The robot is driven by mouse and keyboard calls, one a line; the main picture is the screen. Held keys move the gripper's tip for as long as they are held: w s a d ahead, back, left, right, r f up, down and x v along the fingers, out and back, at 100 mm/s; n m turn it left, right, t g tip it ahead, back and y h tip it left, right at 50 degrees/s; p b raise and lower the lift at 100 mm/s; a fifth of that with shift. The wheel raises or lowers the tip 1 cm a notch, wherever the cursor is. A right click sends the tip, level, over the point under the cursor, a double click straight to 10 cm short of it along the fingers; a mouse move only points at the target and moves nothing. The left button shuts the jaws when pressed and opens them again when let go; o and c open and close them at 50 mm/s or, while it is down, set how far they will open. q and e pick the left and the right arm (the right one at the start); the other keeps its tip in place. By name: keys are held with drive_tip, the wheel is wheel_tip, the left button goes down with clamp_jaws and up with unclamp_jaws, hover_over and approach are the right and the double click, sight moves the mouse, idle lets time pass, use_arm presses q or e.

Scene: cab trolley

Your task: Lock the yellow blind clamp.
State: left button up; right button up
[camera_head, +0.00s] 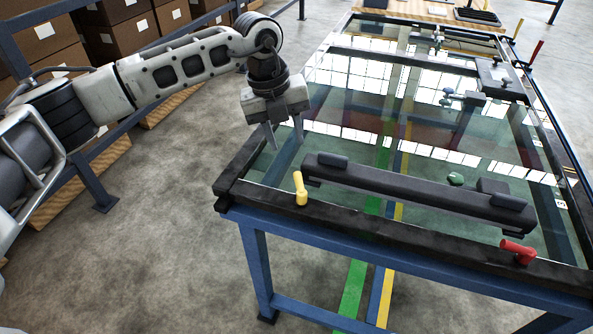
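The yellow blind clamp (300,189) is a small lever on the black front rail of the glass-topped trolley (345,226), near its left corner. Its handle stands up and leans slightly left. My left gripper (285,146) points down above the trolley's left edge, behind the yellow clamp and apart from it. Its two fingers are spread with nothing between them. My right gripper is not in view.
A long black bar (410,188) lies on the glass just right of the yellow clamp. A red clamp (519,251) sits at the front right. Cardboard boxes (120,35) stand behind a blue rail. Floor left of the trolley is clear.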

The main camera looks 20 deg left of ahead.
sight(298, 178)
use_arm(q)
drive_tip(key=f, duration=0.3)
drive_tip(key=d+f, duration=0.1)
drive_tip(key=f, duration=0.3)
drive_tip(key=w+d+f, duration=0.1)
drive_tip(key=f, duration=0.2)
drive_tip(key=shift+f+p, duration=0.35)
drive_tip(key=shift+p, duration=0.05)
clamp_jaws()
